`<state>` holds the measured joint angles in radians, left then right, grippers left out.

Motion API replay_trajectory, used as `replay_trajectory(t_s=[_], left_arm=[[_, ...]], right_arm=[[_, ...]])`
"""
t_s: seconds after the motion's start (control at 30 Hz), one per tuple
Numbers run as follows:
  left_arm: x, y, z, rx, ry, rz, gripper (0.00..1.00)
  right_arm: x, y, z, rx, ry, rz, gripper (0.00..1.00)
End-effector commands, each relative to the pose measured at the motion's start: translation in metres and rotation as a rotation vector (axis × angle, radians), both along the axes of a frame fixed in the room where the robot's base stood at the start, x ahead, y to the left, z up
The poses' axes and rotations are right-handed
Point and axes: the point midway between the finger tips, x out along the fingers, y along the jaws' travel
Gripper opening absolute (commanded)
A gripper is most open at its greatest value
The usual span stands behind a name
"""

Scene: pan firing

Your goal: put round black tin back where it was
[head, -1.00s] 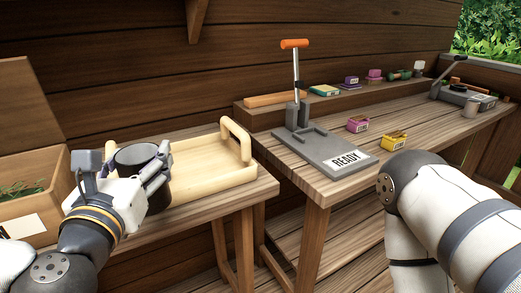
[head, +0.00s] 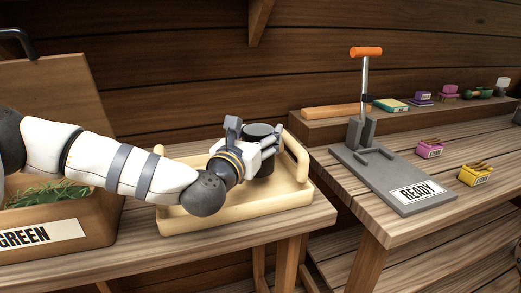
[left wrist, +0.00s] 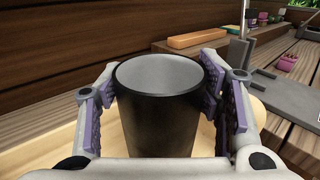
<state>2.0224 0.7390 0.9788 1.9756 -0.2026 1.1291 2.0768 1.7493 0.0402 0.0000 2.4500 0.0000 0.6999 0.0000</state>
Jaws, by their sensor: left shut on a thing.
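The round black tin (head: 262,132) is upright, with an open top, near the right end of the pale wooden tray (head: 240,211). My left gripper (head: 268,150) is shut on its side. In the left wrist view the tin (left wrist: 158,125) stands between purple-padded fingers, and its grey inside looks empty. The tin's base is hidden, so I cannot tell whether it touches the tray floor. My right gripper is not in view.
A box with green leaves (head: 45,195), labelled GREEN, stands at the left with its lid up. A grey press (head: 375,175) with an orange handle and a READY label is on the right bench. Small coloured items (head: 428,148) lie beyond it.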

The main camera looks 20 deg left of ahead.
Motion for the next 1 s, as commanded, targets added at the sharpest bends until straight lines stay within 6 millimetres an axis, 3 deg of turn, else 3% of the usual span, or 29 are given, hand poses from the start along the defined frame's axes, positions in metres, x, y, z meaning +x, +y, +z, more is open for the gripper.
replay_trajectory(t_s=[0.13, 0.3, 0.67, 0.7, 0.77, 1.0], left_arm=[[0.010, 0.003, -0.012, 0.001, -0.003, 0.001, 0.27], [0.010, 0.003, -0.041, 0.001, -0.002, -0.001, 0.27], [0.010, 0.003, -0.045, -0.001, -0.006, 0.000, 0.27], [0.010, 0.003, -0.045, -0.001, -0.006, 0.000, 0.64], [0.010, 0.003, -0.044, -0.001, -0.008, 0.000, 0.78], [0.010, 0.003, -0.043, -0.001, -0.008, 0.000, 0.80]], right_arm=[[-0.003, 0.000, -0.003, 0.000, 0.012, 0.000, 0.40], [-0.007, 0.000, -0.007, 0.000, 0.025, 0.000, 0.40], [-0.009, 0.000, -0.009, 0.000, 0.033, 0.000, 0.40], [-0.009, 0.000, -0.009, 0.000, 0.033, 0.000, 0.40], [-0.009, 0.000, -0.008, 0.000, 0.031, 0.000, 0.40], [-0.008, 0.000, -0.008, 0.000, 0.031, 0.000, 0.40]])
